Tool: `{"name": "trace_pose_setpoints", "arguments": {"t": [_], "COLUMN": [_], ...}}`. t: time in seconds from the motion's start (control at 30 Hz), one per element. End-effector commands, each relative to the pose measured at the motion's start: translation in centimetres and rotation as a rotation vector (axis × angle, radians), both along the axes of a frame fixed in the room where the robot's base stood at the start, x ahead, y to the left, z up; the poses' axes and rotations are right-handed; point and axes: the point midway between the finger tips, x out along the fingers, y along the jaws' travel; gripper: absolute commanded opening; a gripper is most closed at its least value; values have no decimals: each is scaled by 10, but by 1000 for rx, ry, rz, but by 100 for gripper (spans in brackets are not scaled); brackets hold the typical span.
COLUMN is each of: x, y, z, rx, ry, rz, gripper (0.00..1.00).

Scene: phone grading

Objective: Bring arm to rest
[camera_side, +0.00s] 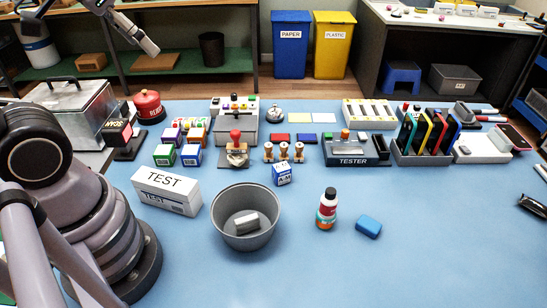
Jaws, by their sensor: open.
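My arm's grey base and lower links fill the left side of the side view. The links run out of the picture at the lower left. The blue table (300,275) spreads out to the right of my base.
A grey bowl (216,222) holds a pale block. Near it are a white TEST box (165,190), a bottle (327,210) and a blue block (368,227). Phones stand in a rack (420,155) beside the tester (352,160). The front of the table is clear.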

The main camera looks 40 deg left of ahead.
Motion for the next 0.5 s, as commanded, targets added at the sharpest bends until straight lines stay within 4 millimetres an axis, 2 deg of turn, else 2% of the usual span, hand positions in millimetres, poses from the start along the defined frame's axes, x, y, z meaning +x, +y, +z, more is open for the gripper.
{"name": "trace_pose_setpoints", "arguments": {"t": [0.03,0.1,0.2,0.5], "x": [-15,-31,-43,-45], "y": [-2,-3,-5,-5], "z": [5,6,7,7], "rx": [-11,-23,-32,-32], "ry": [5,27,45,51], "rz": [4,8,11,11], "gripper": [66,66,66,66]}}
